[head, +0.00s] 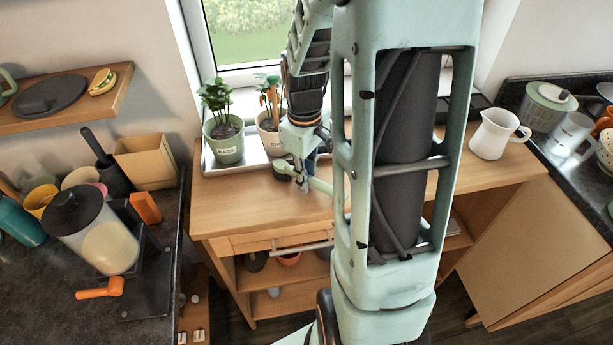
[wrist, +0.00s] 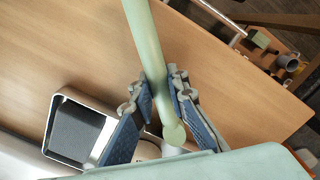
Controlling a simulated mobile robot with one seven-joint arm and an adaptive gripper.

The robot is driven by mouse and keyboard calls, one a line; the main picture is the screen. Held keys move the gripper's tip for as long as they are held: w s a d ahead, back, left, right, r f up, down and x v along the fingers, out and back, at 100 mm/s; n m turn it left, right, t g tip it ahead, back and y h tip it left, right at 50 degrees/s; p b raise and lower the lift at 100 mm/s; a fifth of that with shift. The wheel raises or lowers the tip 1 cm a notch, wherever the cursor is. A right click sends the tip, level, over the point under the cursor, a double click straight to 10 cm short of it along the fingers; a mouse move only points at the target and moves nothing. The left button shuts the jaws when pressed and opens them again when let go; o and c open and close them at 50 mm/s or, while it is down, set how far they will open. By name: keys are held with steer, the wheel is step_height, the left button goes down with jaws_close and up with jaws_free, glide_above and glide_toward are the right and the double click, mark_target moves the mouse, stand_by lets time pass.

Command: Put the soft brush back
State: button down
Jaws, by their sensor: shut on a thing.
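The soft brush shows as a pale green handle (wrist: 148,50) in the wrist view, running from the top edge down between the fingers to a rounded end. My gripper (wrist: 165,100) is shut on this handle, with a blue-padded finger on each side. In the head view my gripper (head: 303,184) is low over the wooden worktop (head: 250,195), with the pale green handle (head: 324,188) sticking out to its right.
A metal tray (head: 212,168) with potted plants (head: 225,138) stands behind my gripper, under the window. A white jug (head: 493,135) is at the right. The wrist view shows a white holder with a dark grey inside (wrist: 75,132). The worktop's front left is clear.

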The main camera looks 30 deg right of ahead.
steer(key=shift+f, duration=0.15)
steer(key=c, duration=1.8)
jaws_free()
